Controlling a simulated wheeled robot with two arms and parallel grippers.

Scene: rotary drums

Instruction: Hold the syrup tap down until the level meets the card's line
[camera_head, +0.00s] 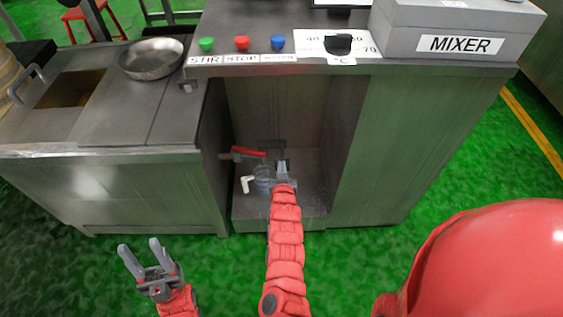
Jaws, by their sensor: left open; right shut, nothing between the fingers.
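The syrup tap (249,151) has a red lever and sticks out inside the recess below the mixer panel. A small bluish jug (262,178) with a white handle stands in the recess under it. The level in the jug and the card's line are too small to make out. My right gripper (281,167) is shut and empty, in the recess just right of the tap and jug; whether it touches either cannot be told. It hides part of the jug's right side. My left gripper (143,255) is open and empty, low at the left, in front of the counter.
A panel above the recess has green (206,44), red (242,43) and blue (278,42) buttons and a dial (338,45). A grey MIXER box (455,30) stands right of it. A metal pan (151,58) sits on the left counter. The green floor in front is open.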

